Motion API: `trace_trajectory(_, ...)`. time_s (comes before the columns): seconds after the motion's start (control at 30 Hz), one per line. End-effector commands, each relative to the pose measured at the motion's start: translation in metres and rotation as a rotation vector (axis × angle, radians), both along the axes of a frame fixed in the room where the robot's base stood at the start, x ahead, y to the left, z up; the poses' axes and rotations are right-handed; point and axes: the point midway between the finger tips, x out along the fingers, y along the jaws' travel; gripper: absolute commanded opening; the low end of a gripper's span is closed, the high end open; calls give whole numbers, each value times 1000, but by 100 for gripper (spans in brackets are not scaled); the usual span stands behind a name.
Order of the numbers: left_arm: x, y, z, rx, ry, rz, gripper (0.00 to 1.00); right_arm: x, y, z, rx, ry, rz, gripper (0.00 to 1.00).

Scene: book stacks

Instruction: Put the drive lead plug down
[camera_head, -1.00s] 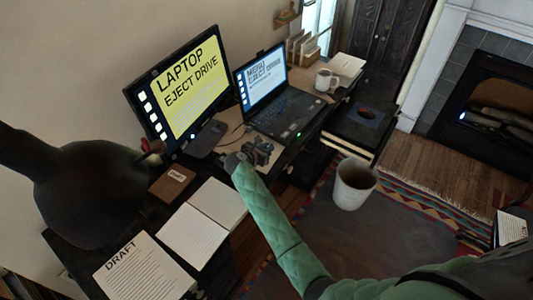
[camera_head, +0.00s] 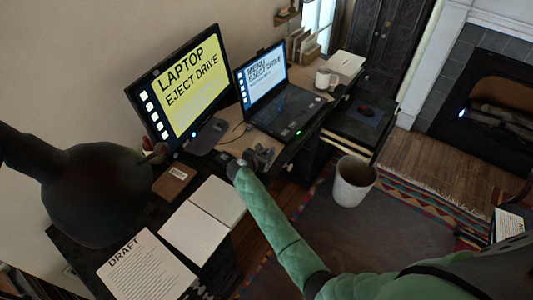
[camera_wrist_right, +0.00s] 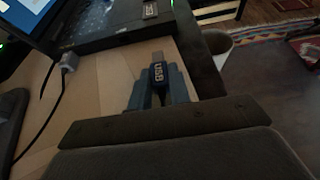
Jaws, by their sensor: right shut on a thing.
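My right gripper (camera_head: 260,156) is over the wooden desk top in front of the laptop. In the right wrist view its two fingers (camera_wrist_right: 158,86) are shut on a black plug (camera_wrist_right: 159,74) marked USB, with a metal tip pointing toward the laptop's edge. I cannot tell whether the plug touches the desk. The laptop (camera_head: 276,97) is open and shows an eject drive menu. A small labelled piece (camera_wrist_right: 150,10) is at the laptop's near edge. A grey plug (camera_wrist_right: 69,61) on a dark cable lies on the desk to the left. My left gripper is not in view.
The monitor (camera_head: 190,85) stands left of the laptop. An open notebook (camera_head: 205,215) and a draft sheet (camera_head: 148,268) lie nearer. A mug (camera_head: 325,79) stands beyond the laptop, and a bin (camera_head: 354,184) is on the floor.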

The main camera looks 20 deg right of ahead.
Motion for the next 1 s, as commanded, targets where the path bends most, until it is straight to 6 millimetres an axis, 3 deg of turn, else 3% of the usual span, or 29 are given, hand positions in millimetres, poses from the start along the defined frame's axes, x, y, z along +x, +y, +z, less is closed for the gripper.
trace_trajectory(0.27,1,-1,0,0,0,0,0,0,0,-4,1,-1,0,0)
trace_trajectory(0.3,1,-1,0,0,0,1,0,0,0,-4,1,-1,0,27)
trace_trajectory(0.4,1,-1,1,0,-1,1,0,0,0,-4,1,-1,0,41)
trace_trajectory(0.67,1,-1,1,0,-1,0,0,0,0,-3,1,-1,0,41)
trace_trajectory(0.83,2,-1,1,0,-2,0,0,0,1,8,1,-2,0,41)
trace_trajectory(0.9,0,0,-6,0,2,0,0,-6,8,8,2,-1,1,41)
trace_trajectory(1.0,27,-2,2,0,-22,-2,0,-16,21,15,3,-2,0,41)
